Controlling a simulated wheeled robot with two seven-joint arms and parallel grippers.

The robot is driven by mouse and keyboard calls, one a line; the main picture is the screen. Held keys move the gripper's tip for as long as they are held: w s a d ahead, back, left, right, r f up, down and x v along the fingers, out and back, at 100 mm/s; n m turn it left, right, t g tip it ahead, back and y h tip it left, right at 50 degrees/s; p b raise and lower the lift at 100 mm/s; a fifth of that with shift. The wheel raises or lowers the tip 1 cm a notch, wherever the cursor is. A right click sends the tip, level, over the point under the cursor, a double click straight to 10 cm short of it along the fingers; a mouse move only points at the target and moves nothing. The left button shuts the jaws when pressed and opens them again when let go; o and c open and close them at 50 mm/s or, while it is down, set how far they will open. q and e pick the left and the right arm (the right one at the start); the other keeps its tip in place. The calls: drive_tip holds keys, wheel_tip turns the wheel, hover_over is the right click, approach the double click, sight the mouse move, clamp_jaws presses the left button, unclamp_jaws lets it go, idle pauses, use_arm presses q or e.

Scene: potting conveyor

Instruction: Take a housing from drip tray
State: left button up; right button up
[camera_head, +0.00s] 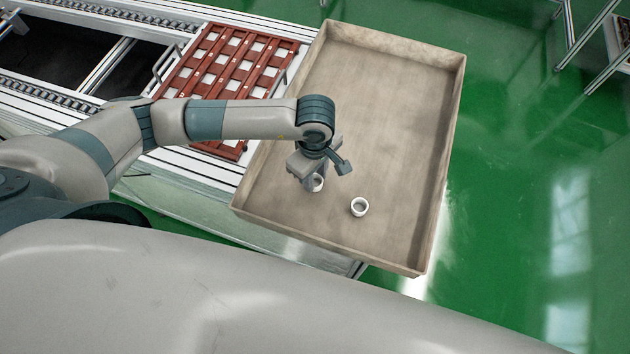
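The drip tray (395,110) is a large beige rectangular tray with raised walls. A small white ring-shaped housing (359,207) stands on its floor near the front, apart from the gripper. A second white housing (319,183) shows partly at my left gripper (314,185), whose fingers point down at it inside the tray. The gripper hides part of this housing, and I cannot tell whether the fingers are closed on it. My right gripper is not in view.
A red-brown rack (232,70) with several pale squares lies on the conveyor (150,35) left of the tray. My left arm reaches over the rack's near part and the tray's left wall. The tray's back and right are empty. Green floor lies to the right.

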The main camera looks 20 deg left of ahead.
sight(316, 184)
use_arm(q)
drive_tip(key=shift+r, duration=0.1)
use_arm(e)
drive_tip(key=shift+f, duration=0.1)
